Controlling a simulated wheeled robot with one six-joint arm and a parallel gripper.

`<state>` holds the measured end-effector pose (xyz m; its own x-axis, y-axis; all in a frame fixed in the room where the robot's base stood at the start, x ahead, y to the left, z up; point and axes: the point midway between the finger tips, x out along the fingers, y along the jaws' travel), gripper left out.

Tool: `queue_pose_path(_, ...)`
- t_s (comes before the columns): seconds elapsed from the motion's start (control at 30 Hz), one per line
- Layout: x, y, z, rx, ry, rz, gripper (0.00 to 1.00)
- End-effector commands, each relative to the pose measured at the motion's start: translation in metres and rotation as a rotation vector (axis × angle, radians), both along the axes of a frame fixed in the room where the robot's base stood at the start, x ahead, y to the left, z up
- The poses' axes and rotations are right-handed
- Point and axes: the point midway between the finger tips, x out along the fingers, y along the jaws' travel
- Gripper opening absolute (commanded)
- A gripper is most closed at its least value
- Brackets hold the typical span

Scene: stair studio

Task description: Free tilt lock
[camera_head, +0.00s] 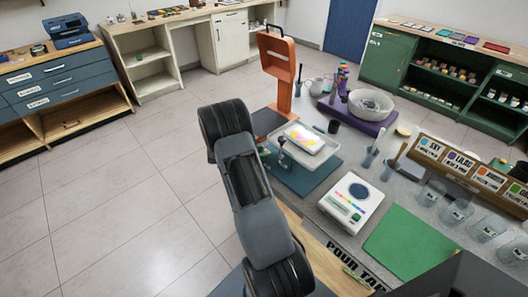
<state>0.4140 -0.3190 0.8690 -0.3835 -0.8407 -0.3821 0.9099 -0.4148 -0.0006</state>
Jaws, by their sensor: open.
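No part is clearly recognisable as the tilt lock. A white tray (325,158) holding a pale panel with bright colours (305,138) stands over a teal mat (318,182) on the work table. A small grey upright piece (283,157) with a dark top is at the tray's left edge; I cannot tell whether it is a lock lever. My dark grey arm rises from the bottom of the view, just left of the mat, and covers part of the table's left side.
An orange stand (278,62) rises behind the tray. A white scale (350,202), a green mat (408,243), several clear cups (457,212), a label rack (455,165) and a grey bowl (371,103) on a purple base crowd the table. The tiled floor (120,190) at left is clear.

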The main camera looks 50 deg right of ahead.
Motion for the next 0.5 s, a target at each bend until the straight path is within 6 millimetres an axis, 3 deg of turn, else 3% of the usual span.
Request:
queue_pose_path(0.43,-0.003,-0.0063,-0.0034,0.001,-0.001,0.0,0.46)
queue_pose_path(0.5,-0.003,-0.0063,-0.0034,0.001,-0.001,0.0,0.4)
